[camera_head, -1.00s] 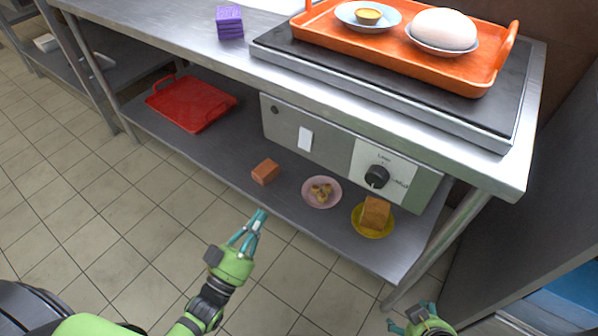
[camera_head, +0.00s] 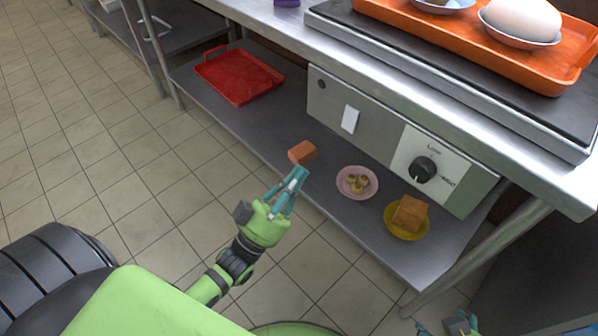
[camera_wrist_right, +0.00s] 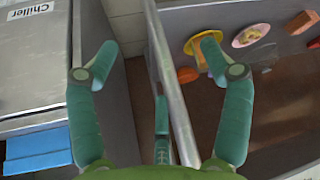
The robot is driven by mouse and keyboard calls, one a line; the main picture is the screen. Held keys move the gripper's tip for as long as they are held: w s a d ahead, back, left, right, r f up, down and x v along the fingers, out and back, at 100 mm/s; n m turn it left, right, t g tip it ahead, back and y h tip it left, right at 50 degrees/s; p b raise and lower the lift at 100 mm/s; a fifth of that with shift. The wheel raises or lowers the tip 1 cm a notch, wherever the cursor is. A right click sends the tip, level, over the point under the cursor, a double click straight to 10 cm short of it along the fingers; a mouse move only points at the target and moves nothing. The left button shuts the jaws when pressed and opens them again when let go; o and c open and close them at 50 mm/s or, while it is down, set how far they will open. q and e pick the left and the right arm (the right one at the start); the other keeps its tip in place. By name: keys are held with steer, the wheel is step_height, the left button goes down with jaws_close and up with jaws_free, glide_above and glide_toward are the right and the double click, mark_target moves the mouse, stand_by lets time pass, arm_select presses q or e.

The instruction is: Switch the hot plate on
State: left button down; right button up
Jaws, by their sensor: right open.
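The hot plate (camera_head: 450,88) is a dark slab on the steel counter with an orange tray on it. Its grey control panel (camera_head: 385,139) hangs below the counter edge. A black round knob (camera_head: 423,169) sits on the panel's white label, with "Low" above it and a blurred word to its right. A white switch (camera_head: 350,119) is further left on the panel. My left gripper (camera_head: 289,186) is below and left of the panel, apart from it; its opening is unclear. My right gripper (camera_head: 460,324) shows at the bottom edge; in the wrist view it (camera_wrist_right: 158,58) is open and empty.
The lower shelf (camera_head: 235,125) holds a red tray (camera_head: 240,76), an orange-brown block (camera_head: 302,152), a pink plate (camera_head: 368,193) and a yellow plate (camera_head: 393,228) with a brown block. A counter leg (camera_head: 480,258) stands right. A chiller (camera_wrist_right: 30,60) shows in the wrist view.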

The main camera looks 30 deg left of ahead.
mark_target(347, 121)
arm_select(q)
steer(key=w+d+r, duration=0.1)
steer(key=w, duration=0.2)
steer(key=w+d+r, duration=0.1)
steer(key=w, duration=0.1)
steer(key=w+d+r+b, duration=0.1)
steer(key=w+r, duration=0.1)
steer(key=w, duration=0.1)
steer(key=shift+w, duration=0.3)
steer(key=shift+w+d, duration=0.15)
steer(key=shift+w, duration=0.1)
arm_select(e)
steer(key=w+a+r+t, duration=0.2)
steer(key=w+r+t, duration=0.1)
steer(key=w, duration=0.2)
steer(key=shift+y, duration=0.4)
